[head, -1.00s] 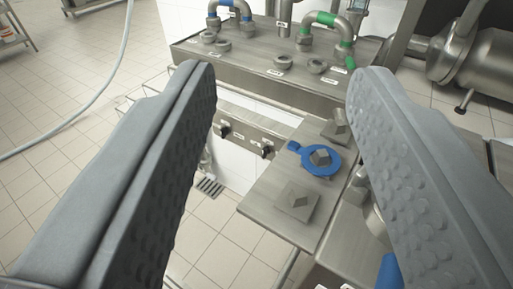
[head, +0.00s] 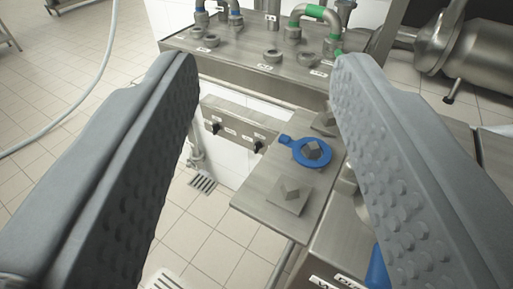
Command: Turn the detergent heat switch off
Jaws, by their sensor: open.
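Two black rotary switches sit on a steel panel (head: 236,130) below the pipe deck. The left switch (head: 215,128) and the right switch (head: 258,146) both show small. Their labels are too small to read, so I cannot tell which one is the detergent heat switch. My gripper (head: 255,75) is open and empty, with one textured grey finger on each side of the picture. The panel shows in the gap between the fingers, farther away, and nothing touches the switches.
A steel plate (head: 262,205) with pyramid-shaped knobs and a blue ring (head: 312,151) juts out right of the panel. A steel deck (head: 235,62) with green- and blue-banded pipes is above. A hose (head: 97,85) hangs left. Tiled floor lies open at lower left.

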